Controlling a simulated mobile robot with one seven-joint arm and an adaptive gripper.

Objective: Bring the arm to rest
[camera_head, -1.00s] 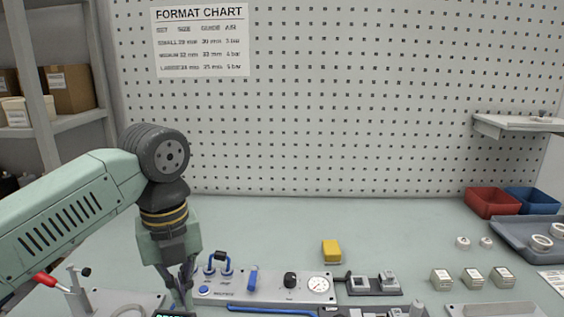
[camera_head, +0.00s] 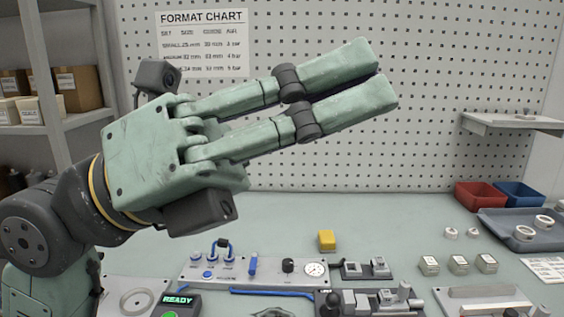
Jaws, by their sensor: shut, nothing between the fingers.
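My gripper (camera_head: 384,82) is large in the head view, raised in front of the pegboard and well above the table. Its two green fingers lie close together, point to the upper right and hold nothing. My arm comes up from the lower left with the wrist bent.
The green table (camera_head: 390,217) carries a control panel (camera_head: 263,270) with a gauge, a READY display (camera_head: 179,301), a yellow block (camera_head: 326,240), several small boxes (camera_head: 458,264), a red bin (camera_head: 480,195) and a blue bin (camera_head: 518,195). Shelves (camera_head: 85,122) stand left; a wall shelf (camera_head: 512,122) is right.

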